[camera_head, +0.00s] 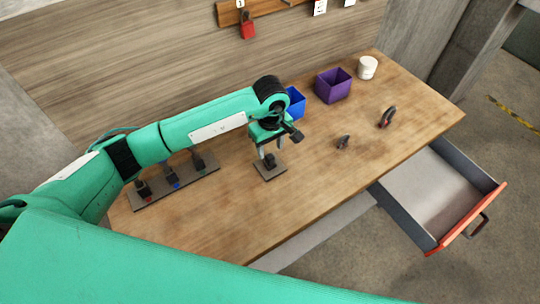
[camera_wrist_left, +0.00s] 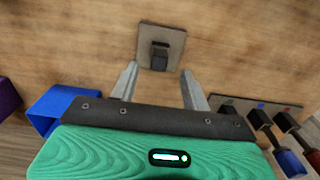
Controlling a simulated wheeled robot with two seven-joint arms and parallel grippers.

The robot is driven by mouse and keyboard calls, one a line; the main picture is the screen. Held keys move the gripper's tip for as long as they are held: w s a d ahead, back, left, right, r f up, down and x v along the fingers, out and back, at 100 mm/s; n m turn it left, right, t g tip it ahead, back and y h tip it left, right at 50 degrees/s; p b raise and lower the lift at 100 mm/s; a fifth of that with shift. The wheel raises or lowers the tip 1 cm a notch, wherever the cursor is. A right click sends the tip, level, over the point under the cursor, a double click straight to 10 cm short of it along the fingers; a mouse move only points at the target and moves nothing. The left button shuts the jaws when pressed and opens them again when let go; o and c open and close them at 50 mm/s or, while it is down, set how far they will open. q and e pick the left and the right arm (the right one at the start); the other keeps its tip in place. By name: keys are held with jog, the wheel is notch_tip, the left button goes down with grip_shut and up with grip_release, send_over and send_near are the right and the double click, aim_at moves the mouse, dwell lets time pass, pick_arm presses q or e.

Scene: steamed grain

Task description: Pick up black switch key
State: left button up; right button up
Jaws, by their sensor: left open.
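A black switch key (camera_wrist_left: 160,58) stands on a small square grey-brown plate (camera_wrist_left: 174,39) in the left wrist view. In the head view the plate (camera_head: 266,176) lies near the middle of the table, with the black key (camera_head: 270,160) on it partly covered by the gripper. My left gripper (camera_head: 268,150) is open above the plate, pointing down. In the left wrist view its two fingertips (camera_wrist_left: 162,72) are spread, with the key beyond and between them. The fingers do not appear to touch the key. My right gripper is not in view.
A strip (camera_head: 204,174) with several coloured switches lies left of the plate. A blue bin (camera_head: 296,103), a purple bin (camera_head: 333,87) and a white cup (camera_head: 367,67) stand at the back. Two small dark objects (camera_head: 387,117) (camera_head: 343,141) lie right. A drawer (camera_head: 440,195) is open.

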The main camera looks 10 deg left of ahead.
aim_at(270, 156)
pick_arm(q)
jog(key=shift+f, duration=0.15)
jog(key=shift+f+p, duration=0.25)
jog(key=shift+p, duration=0.15)
notch_tip(270, 156, down, 4)
jog(key=shift+w+a+p, duration=0.1)
jog(key=shift+p, duration=1.15)
jog(key=shift+f, duration=0.35)
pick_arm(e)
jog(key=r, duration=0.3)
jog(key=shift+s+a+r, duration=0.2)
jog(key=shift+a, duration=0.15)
pick_arm(q)
jog(key=shift+c, duration=0.5)
jog(key=c, duration=0.7)
grip_shut()
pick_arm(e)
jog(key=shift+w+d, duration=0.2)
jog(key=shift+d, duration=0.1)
